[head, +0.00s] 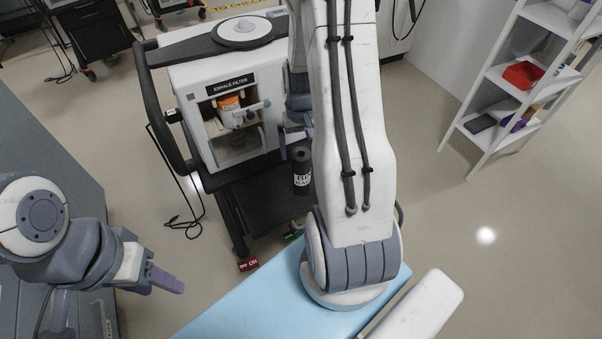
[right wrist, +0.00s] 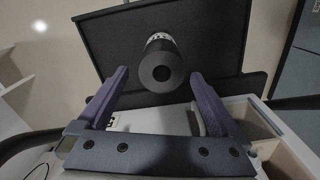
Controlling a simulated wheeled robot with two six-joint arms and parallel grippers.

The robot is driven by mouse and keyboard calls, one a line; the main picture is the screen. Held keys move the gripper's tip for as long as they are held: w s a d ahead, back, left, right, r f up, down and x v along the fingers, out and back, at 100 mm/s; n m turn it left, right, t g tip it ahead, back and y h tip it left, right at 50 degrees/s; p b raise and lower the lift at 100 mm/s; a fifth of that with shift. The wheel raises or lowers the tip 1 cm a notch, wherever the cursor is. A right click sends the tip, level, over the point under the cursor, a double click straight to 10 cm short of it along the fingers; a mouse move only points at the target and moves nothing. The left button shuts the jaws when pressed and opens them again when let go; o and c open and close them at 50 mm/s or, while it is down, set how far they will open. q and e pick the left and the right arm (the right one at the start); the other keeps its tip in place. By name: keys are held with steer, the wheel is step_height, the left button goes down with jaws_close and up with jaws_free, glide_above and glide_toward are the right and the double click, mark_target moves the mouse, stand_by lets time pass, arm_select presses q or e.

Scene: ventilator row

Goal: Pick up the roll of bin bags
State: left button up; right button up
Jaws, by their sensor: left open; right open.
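The roll of bin bags (head: 302,172) is a black roll with a white label. It stands upright on the black lower shelf (head: 262,196) of the ventilator cart. The right wrist view looks down on its round end with the core hole (right wrist: 161,73). My right gripper (head: 296,138) is just above the roll in the head view, mostly hidden by my right arm. In the right wrist view its two fingers (right wrist: 160,82) are spread, one to each side of the roll, with gaps visible. My left gripper (head: 160,278) is open and empty at the lower left, far from the roll.
The white ventilator body (head: 193,93) with its "exhale filter" window rises behind and left of the roll. A black handle (head: 160,115) runs along its side. A light blue surface (head: 235,312) lies in front. A white shelf rack (head: 487,88) stands right; floor between is clear.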

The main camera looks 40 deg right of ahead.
mark_target(301, 173)
steer(key=f, duration=0.5)
steer(key=shift+s+a+f+b, duration=0.1)
steer(key=shift+s+a+b, duration=0.1)
steer(key=shift+s+b, duration=0.1)
steer(key=shift+w, duration=0.1)
jaws_close()
